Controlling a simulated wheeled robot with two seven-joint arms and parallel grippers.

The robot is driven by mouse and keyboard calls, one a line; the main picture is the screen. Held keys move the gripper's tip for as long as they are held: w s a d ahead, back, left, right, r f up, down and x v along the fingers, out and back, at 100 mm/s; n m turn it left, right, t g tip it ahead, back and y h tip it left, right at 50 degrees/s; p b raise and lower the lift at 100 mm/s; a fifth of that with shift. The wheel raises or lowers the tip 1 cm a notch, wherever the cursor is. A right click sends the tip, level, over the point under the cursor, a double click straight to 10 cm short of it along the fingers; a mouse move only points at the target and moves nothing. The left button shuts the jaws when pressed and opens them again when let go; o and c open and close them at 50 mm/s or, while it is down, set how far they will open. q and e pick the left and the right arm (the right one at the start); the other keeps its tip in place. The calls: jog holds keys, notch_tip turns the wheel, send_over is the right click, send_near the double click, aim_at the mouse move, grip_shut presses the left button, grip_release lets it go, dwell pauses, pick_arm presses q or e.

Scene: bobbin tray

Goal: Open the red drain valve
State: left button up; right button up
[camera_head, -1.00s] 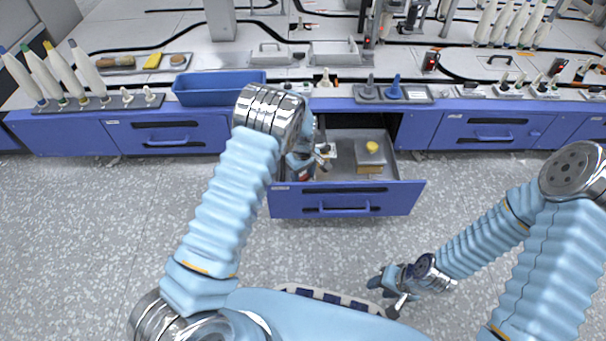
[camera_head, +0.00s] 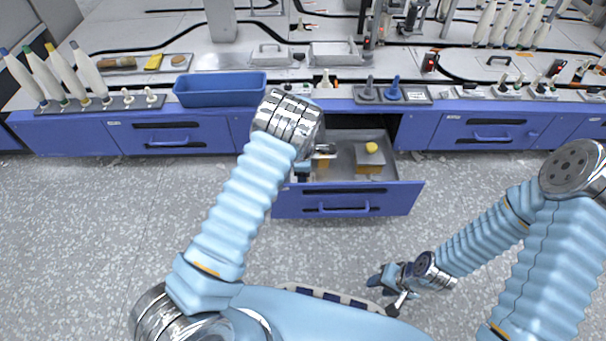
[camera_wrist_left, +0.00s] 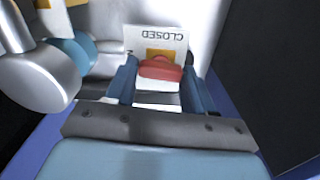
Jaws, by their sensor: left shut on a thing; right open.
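The red drain valve (camera_wrist_left: 160,67) shows as a small red handle in the left wrist view, between the two blue fingers of my left gripper (camera_wrist_left: 160,78). The fingers are shut on it. A white card (camera_wrist_left: 175,36) behind it reads CLOSED, upside down, with an orange patch. In the head view my left gripper (camera_head: 304,172) is inside the open drawer (camera_head: 390,198), mostly behind my own wrist, and the red handle is hidden there. My right gripper (camera_head: 388,288) is open and empty above the floor in front of the drawer.
A box with a yellow knob (camera_head: 371,147) stands in the drawer's right part. In the left wrist view a silver cylinder (camera_wrist_left: 38,75) lies close at left. A blue bin (camera_head: 221,90) stands on the counter above. The floor in front is clear.

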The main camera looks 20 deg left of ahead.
pick_arm(q)
jog(key=shift+n, duration=0.7)
jog(key=o, duration=1)
jog(key=shift+o, duration=0.2)
notch_tip(320, 180, up, 14)
jog(key=p, duration=0.2)
jog(key=shift+p, duration=0.35)
jog(key=shift+s+f, duration=0.1)
jog(key=shift+f, duration=0.05)
